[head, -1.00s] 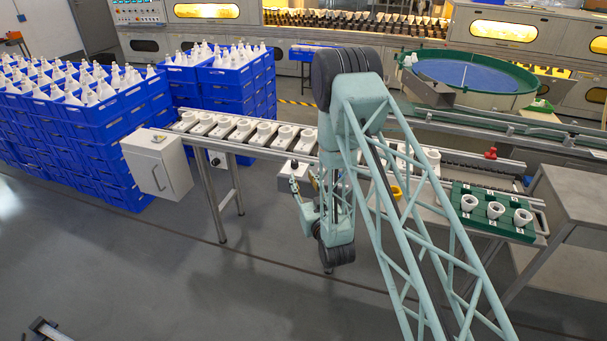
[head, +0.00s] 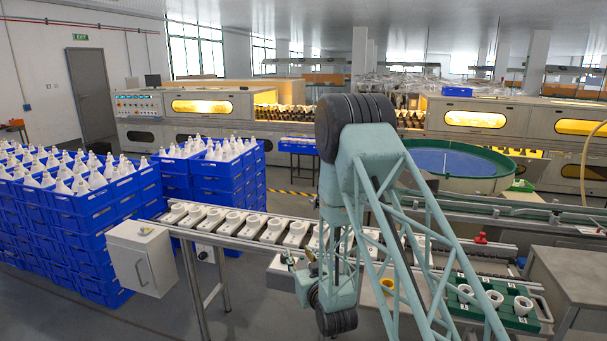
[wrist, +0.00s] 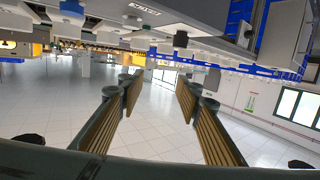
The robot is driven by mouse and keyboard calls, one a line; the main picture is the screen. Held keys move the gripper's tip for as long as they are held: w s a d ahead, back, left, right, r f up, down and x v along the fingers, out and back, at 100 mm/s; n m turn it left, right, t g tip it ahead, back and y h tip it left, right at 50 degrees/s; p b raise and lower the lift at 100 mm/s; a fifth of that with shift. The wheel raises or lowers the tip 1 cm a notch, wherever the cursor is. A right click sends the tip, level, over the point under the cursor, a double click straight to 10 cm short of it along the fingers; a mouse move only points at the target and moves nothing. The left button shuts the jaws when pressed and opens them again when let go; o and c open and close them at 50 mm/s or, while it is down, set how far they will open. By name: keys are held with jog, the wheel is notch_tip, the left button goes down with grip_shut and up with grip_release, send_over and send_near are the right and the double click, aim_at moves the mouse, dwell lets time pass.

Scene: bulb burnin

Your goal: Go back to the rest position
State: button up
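My gripper (wrist: 160,92) shows in the wrist view with its two ribbed fingers spread apart and nothing between them. The wrist view looks out over a pale tiled floor, tilted, with the line's equipment along the top. In the head view my arm is folded in front of the conveyor (head: 225,230), its upper joint high and its wrist low. My gripper is mostly hidden there by my own arm links. White sockets on plates sit along the conveyor. A green tray (head: 525,320) at the right holds several white cups, partly hidden by my arm.
Stacked blue crates (head: 90,235) with white bulbs stand at the left. A grey control box (head: 142,258) is at the conveyor's left end. A round green-rimmed table (head: 455,160) with a blue top and a long oven line (head: 205,105) stand behind. A grey cabinet (head: 575,280) is at the right.

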jog(key=d+r+g+h, duration=0.1)
jog(key=d+r, duration=0.2)
jog(key=r, duration=0.4)
jog(key=s+d+r+m+g+h, duration=0.1)
jog(key=s+d+r+g, duration=0.1)
jog(key=s+d+r, duration=0.55)
jog(key=s+d+r+m+g+h, duration=0.15)
jog(key=s+d+r, duration=0.25)
jog(key=s+r, duration=0.6)
jog(key=s+d+r+g, duration=0.2)
jog(key=s, duration=1.3)
jog(key=s+d+r+g+h, duration=0.1)
jog(key=s+d+r+g, duration=0.1)
jog(key=s, duration=1.4)
jog(key=s+d+r+g, duration=0.3)
jog(key=s+d, duration=0.1)
jog(key=s, duration=1.1)
jog(key=shift+s+r+m, duration=0.2)
jog(key=shift+s+m, duration=0.2)
jog(key=shift+m, duration=0.05)
jog(key=shift+c, duration=0.5)
